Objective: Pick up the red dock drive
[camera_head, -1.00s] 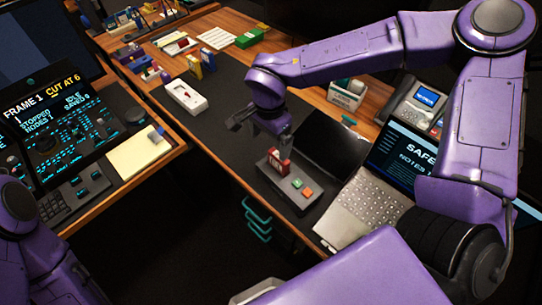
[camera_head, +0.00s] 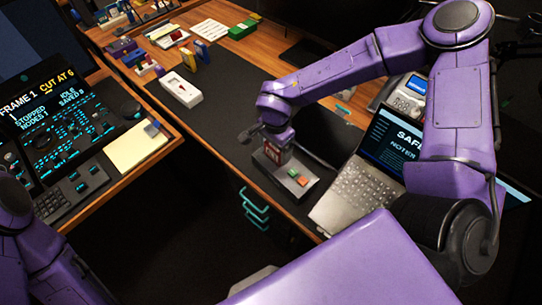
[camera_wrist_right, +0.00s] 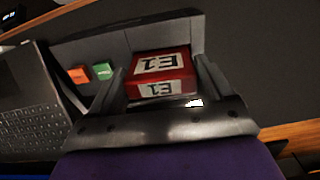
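In the right wrist view, the drive (camera_wrist_right: 163,64) lies between the two fingers of my right gripper (camera_wrist_right: 162,78), one on each side. The fingers look open, with narrow gaps beside the drive. My left gripper is out of view; only part of my left arm shows at the lower left.
An open laptop (camera_head: 352,192) stands right of the dock, close to my right arm. A white device with a red mark (camera_head: 181,89) lies on the dark mat (camera_head: 228,108) to the left. A control panel (camera_head: 75,135) and a yellow pad (camera_head: 135,147) are further left.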

